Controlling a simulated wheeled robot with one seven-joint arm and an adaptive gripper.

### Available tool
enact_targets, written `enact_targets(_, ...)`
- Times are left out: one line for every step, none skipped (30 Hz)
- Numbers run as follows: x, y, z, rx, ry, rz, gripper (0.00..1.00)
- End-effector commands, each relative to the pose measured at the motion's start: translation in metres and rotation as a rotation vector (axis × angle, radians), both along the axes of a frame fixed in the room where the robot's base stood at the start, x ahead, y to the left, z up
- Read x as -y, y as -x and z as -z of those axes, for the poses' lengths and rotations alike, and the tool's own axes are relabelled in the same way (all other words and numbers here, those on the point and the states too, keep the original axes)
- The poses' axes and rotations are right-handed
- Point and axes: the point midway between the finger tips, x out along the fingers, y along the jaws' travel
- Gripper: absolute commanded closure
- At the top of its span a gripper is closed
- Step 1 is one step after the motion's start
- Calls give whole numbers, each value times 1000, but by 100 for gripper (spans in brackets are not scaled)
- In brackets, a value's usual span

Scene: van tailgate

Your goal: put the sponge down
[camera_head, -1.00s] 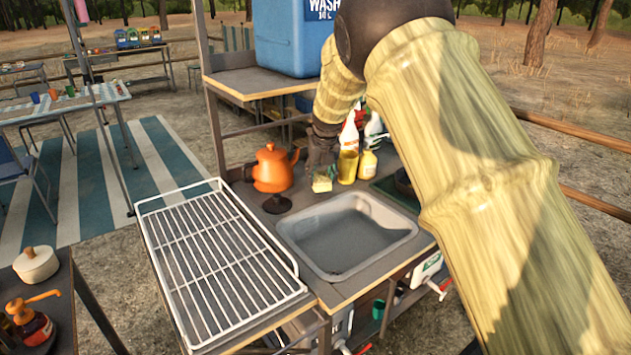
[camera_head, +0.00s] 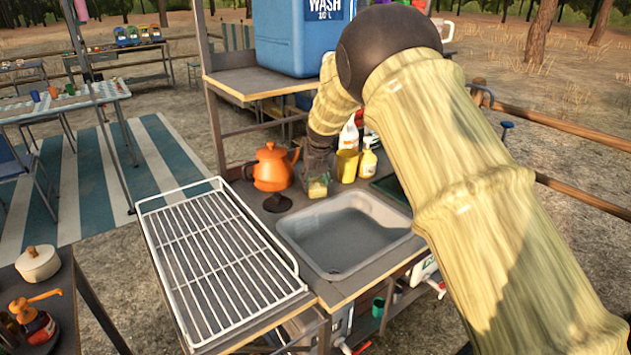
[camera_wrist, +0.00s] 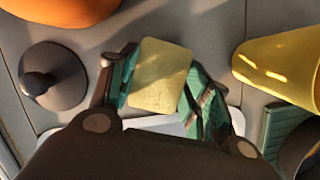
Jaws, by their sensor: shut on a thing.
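The sponge (camera_wrist: 160,73) is a pale yellow block between the two fingers of my gripper (camera_wrist: 158,85) in the wrist view. My gripper is shut on it. In the head view the sponge (camera_head: 317,187) shows small and partly hidden below my gripper (camera_head: 318,178), just behind the back rim of the grey sink basin (camera_head: 352,268). Whether the sponge touches the counter is hard to tell.
An orange kettle (camera_head: 272,167) and a dark round lid (camera_head: 277,203) stand to the left. A yellow cup (camera_head: 346,166) and a yellow bottle (camera_head: 368,160) stand close on the right. A white wire rack (camera_head: 215,265) lies left of the sink.

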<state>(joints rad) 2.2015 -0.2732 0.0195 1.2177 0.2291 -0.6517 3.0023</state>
Motion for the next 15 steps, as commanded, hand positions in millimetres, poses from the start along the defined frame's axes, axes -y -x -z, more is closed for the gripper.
enact_targets(0, 0, 1, -1, 0, 0, 50)
enact_targets(0, 0, 1, 0, 0, 0, 44)
enact_targets(0, 0, 1, 0, 0, 0, 37)
enact_targets(0, 0, 1, 0, 0, 0, 31)
enact_targets(0, 0, 1, -1, 0, 0, 30)
enact_targets(0, 0, 1, -1, 0, 0, 30)
enact_targets(0, 0, 1, -1, 0, 0, 30)
enact_targets(0, 0, 1, -1, 0, 0, 30)
enact_targets(0, 0, 1, -1, 0, 0, 30)
enact_targets(0, 0, 1, -1, 0, 0, 30)
enact_targets(0, 0, 1, -1, 0, 0, 30)
enact_targets(0, 0, 1, -1, 0, 0, 30)
enact_targets(0, 0, 1, -1, 0, 0, 30)
enact_targets(0, 0, 0, 0, 0, 0, 30)
enact_targets(0, 0, 0, 0, 0, 0, 30)
